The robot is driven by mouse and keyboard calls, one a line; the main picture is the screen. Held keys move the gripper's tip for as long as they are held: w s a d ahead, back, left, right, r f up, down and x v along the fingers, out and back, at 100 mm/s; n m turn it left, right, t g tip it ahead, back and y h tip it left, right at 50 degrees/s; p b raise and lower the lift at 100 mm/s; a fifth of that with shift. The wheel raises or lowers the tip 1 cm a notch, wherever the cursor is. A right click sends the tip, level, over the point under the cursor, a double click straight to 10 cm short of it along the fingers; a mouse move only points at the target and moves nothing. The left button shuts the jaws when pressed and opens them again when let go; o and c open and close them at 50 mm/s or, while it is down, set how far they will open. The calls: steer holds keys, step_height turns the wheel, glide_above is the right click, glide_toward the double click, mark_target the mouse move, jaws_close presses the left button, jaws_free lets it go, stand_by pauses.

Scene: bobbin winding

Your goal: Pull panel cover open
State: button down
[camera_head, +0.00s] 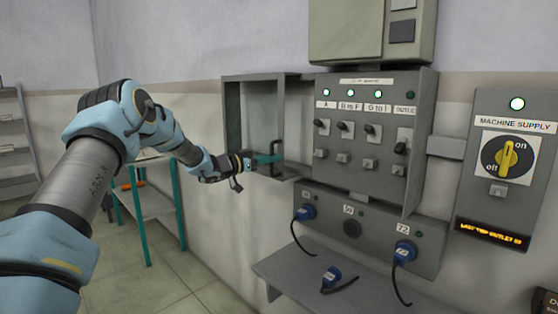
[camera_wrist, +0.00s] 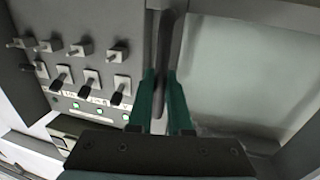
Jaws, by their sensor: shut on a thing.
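The panel cover (camera_head: 232,120) is a grey frame with a clear pane. It stands swung out to the left of the grey switch panel (camera_head: 375,90), whose switches are uncovered. In the wrist view the cover's frame and pane (camera_wrist: 245,70) fill the right side, with the switches at the left. My gripper (camera_head: 277,157) is at the cover's lower part. In the wrist view its teal fingers (camera_wrist: 165,105) are shut on a dark upright bar, the cover's handle (camera_wrist: 168,45). The fingertips partly hide the handle's lower end.
The machine supply box (camera_head: 500,205) is at the right. A teal-legged table (camera_head: 150,205) stands behind my arm.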

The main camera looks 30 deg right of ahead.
steer(key=shift+w+a, duration=0.2)
steer(key=shift+w, duration=0.5)
steer(key=c, duration=0.8)
jaws_free()
steer(key=shift+c, duration=0.2)
steer(key=a+b, duration=0.4)
steer(key=a, duration=0.6)
steer(key=shift+s+a, duration=0.35)
steer(key=shift+a, duration=0.05)
